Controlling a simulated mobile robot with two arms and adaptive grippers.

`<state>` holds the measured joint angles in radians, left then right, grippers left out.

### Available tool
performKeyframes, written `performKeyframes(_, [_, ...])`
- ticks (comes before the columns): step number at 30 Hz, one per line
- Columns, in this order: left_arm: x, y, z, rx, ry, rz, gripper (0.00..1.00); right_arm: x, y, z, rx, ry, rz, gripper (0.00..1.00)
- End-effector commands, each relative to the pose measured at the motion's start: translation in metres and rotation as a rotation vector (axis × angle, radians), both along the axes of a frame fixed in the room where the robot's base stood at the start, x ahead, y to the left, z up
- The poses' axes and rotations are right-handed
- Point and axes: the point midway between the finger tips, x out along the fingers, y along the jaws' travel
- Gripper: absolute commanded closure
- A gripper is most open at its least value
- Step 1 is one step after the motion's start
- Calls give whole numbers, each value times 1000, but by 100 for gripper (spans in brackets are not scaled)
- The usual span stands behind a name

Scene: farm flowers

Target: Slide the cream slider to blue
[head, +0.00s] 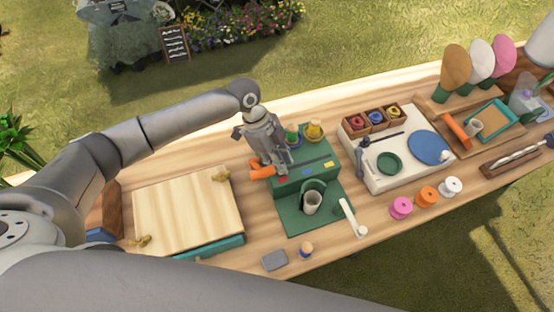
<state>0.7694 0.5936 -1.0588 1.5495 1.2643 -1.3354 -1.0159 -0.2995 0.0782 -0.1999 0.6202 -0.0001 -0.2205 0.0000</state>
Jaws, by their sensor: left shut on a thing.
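A green box station (303,178) stands in the middle of the table. Its top has a dark slot, a small blue mark (309,170) and a yellow mark (329,165). My left gripper (281,164) points down at the left end of the box top, left of the blue mark. It is shut; its fingers hide what they hold, at the place of the cream slider, which I cannot make out separately. An orange handle-like piece (262,172) shows beside the fingers. My right gripper is not in view.
Behind the box top stand a green and a yellow spool (314,131). A dark green cup (312,202) and a white lever (351,217) are in front. A wooden-lidded box (187,211) is left, a cream station (405,175) right. Pink, orange and white spools (427,197) line the front edge.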

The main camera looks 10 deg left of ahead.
Motion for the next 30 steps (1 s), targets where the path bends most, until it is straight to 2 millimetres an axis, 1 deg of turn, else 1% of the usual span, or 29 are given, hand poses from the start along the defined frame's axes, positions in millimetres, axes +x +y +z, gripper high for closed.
performKeyframes(1, [6, -9, -1, -5, -5, -1, 100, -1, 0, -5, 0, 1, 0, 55])
performKeyframes(6, [24, -36, -1, -7, -5, -1, 100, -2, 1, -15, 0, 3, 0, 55])
performKeyframes(9, [32, -46, 0, -5, -5, 1, 100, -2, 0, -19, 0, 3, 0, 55])
performKeyframes(13, [36, -53, 1, -4, -3, 2, 100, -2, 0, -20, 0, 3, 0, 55])
performKeyframes(21, [36, -53, 2, -3, -3, 2, 100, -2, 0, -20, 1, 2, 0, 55])
performKeyframes(22, [36, -53, 2, -3, -4, 1, 81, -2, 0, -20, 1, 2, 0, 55])
performKeyframes(24, [36, -53, 2, -4, -3, 1, 72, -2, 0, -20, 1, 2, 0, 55])
performKeyframes(30, [36, -53, 1, -3, -3, 0, 72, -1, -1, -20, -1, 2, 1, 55])
